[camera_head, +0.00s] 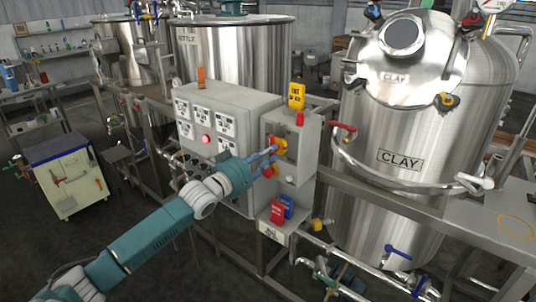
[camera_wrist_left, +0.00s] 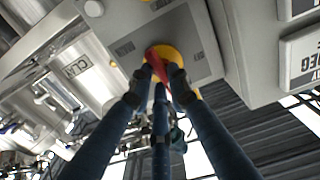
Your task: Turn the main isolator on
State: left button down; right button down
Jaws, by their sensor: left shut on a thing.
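The main isolator is a red handle on a yellow round plate, set on the front of a grey box (camera_head: 298,133). In the left wrist view the red handle (camera_wrist_left: 155,63) lies between my left gripper's fingers, with the yellow plate (camera_wrist_left: 172,53) behind it. My left gripper (camera_head: 273,156) reaches the box front from the lower left and is shut on the handle (camera_wrist_left: 156,76). In the head view the fingers partly cover the handle and plate (camera_head: 281,143). The marks around the plate are too small to read. My right gripper is not in view.

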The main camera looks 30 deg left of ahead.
pick_arm(q)
jog(key=shift+m, duration=0.5)
jog(key=c, duration=1.6)
grip_release()
jog(key=shift+c, duration=0.2)
jog(key=s+a, duration=0.1)
jog(key=s, duration=1.1)
jog(key=shift+f, duration=0.1)
